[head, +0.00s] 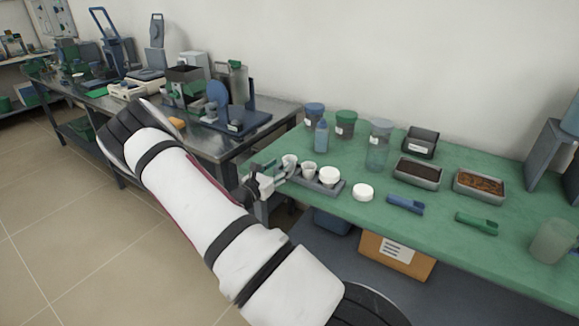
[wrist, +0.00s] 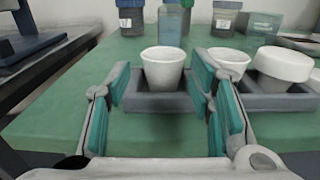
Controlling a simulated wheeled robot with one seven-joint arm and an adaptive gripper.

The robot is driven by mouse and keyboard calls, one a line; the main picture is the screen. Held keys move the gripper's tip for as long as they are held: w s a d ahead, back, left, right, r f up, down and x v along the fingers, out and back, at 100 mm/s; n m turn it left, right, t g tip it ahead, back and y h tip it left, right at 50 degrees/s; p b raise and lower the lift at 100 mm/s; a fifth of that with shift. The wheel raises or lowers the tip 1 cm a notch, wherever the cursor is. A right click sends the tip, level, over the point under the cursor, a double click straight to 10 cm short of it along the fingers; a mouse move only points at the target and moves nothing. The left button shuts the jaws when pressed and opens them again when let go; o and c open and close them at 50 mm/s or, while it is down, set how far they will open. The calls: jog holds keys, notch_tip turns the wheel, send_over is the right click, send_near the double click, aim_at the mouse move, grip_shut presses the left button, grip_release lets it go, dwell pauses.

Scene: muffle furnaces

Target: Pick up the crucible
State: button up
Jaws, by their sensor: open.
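A small white crucible (wrist: 163,68) stands upright in a grey tray (wrist: 150,103) between my gripper's two teal-padded fingers in the wrist view. My gripper (wrist: 165,95) is open, with the fingers on either side of the crucible; whether the right pad touches it I cannot tell. In the head view my gripper (head: 279,173) is at the left end of the tray, and the crucible (head: 289,161) shows partly behind it. A second white cup (head: 308,169) and a wider white lidded vessel (head: 329,176) stand to its right in the tray.
The tray sits near the front left corner of the green table (head: 320,215). A white lid (head: 363,192), a blue scoop (head: 405,204) and a green scoop (head: 477,222) lie to the right. Jars (head: 345,124) and a blue bottle (head: 321,136) stand behind.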

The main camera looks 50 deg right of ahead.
aim_at(290, 158)
jog(key=shift+d, duration=2.8)
jog(key=c, duration=1.1)
jog(key=shift+o, duration=0.2)
jog(key=shift+r, duration=0.45)
jog(key=r, duration=0.1)
jog(key=s+r, duration=0.1)
jog(key=shift+a+r, duration=0.35)
jog(key=shift+a, duration=0.05)
jog(key=s+a+r+p, duration=0.1)
jog(key=s+a+p, duration=0.1)
jog(key=s+a, duration=0.7)
jog(key=shift+s+a+r, duration=0.15)
jog(key=shift+s+a, duration=0.2)
jog(key=shift+s, duration=0.7)
